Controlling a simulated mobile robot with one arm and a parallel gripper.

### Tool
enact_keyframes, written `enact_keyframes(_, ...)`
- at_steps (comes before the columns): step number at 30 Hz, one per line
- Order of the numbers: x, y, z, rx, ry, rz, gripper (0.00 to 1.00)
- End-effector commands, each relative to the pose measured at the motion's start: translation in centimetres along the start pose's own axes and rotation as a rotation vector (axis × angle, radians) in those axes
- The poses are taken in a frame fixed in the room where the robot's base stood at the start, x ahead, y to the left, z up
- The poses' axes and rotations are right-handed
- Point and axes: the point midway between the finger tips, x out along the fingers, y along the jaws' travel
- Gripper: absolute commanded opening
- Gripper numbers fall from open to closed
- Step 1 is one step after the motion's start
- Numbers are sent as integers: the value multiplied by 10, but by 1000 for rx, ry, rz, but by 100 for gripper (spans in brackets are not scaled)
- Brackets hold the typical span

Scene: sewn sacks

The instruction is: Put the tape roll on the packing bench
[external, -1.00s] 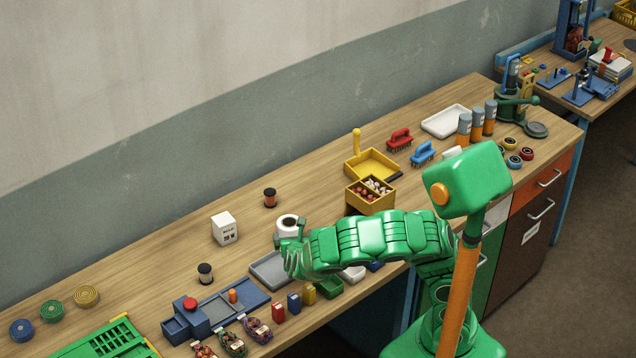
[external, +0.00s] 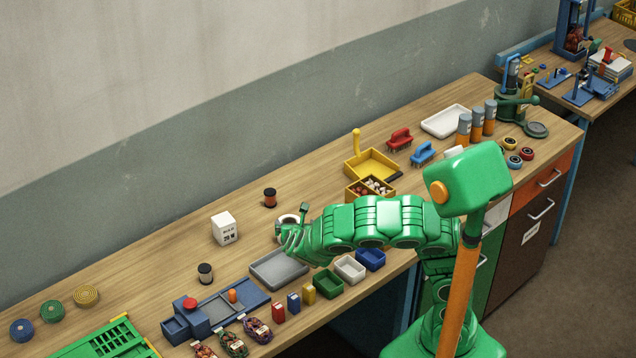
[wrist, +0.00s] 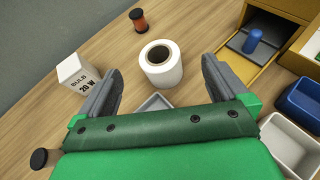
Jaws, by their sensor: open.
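The tape roll is a white roll with a dark hollow core, standing upright on the wooden bench top (external: 150,262). It shows whole in the wrist view (wrist: 164,72); in the external view its top (external: 289,217) shows and my gripper hides its lower part. My gripper (external: 292,224) is open and empty. In the wrist view its two grey fingers (wrist: 162,68) point toward the roll, one on each side in the picture. A second wooden bench (external: 590,62) stands at the far right; neither bench is labelled as the packing bench.
A white bulb box (external: 224,229) stands left of the roll, and a dark-capped spool (external: 270,198) behind it. A grey tray (external: 279,268) lies in front. Yellow trays (external: 370,165) and small green, white and blue bins (external: 349,268) stand to the right.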

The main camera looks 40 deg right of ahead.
Motion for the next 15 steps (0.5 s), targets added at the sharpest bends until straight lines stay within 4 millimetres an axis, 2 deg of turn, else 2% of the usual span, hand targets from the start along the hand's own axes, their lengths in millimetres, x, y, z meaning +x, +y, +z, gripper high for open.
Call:
enact_keyframes(8,23,-22,-18,403,185,-160,100)
enact_keyframes(11,31,-30,-25,604,267,-245,100)
enact_keyframes(15,42,-32,-30,954,397,-390,100)
